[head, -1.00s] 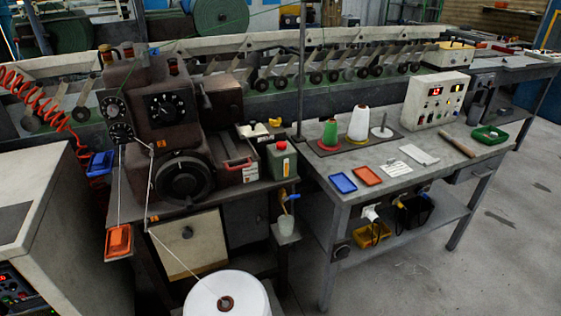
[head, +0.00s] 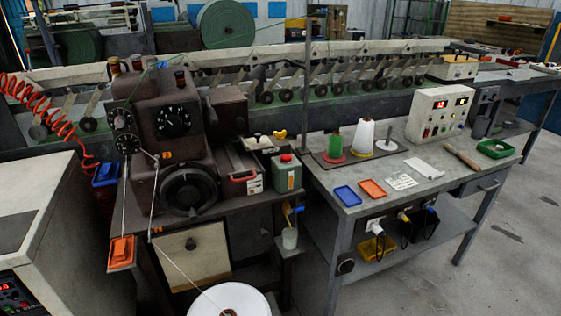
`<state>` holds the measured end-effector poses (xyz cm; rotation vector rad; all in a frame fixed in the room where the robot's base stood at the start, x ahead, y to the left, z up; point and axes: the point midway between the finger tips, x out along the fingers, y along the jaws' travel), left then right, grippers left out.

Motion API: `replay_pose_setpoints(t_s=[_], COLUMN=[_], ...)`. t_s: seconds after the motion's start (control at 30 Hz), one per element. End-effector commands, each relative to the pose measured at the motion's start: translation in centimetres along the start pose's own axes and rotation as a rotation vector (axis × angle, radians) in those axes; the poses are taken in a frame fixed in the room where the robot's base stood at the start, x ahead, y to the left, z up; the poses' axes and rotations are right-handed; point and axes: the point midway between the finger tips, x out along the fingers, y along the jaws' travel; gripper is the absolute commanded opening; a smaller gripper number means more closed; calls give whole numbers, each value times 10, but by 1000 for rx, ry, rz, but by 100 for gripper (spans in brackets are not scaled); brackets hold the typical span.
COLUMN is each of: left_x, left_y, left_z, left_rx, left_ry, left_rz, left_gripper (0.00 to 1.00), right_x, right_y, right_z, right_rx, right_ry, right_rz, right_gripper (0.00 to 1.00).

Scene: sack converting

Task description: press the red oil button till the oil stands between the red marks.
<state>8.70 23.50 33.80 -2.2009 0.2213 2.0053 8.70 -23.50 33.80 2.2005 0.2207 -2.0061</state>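Neither of my grippers is in view. A dark brown machine head (head: 165,110) stands on a bench at the left, with round dials and a large black handwheel (head: 188,191). Small amber-brown fittings (head: 180,80) sit on its top; I cannot tell whether one is an oil sight glass. I cannot make out a red oil button, red marks or an oil level at this size. A green can with a red cap (head: 287,174) stands right of the machine head.
A white thread cone (head: 245,302) stands low in front. A pale cabinet (head: 35,215) stands at the near left. The floor at right is clear.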

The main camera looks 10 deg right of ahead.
Motion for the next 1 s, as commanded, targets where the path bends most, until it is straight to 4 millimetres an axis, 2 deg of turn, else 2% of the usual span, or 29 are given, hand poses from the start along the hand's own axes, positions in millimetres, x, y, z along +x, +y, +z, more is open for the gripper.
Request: replay_pose_setpoints(t_s=[0.1,0.4,1.0], left_x=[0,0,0], left_y=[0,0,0], left_z=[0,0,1], left_rx=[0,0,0], left_ry=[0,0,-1], left_rz=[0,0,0], left_gripper=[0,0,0], right_x=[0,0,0], right_y=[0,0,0], right_z=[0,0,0], right_rx=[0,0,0], right_ry=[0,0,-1], right_rz=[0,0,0], right_gripper=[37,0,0])
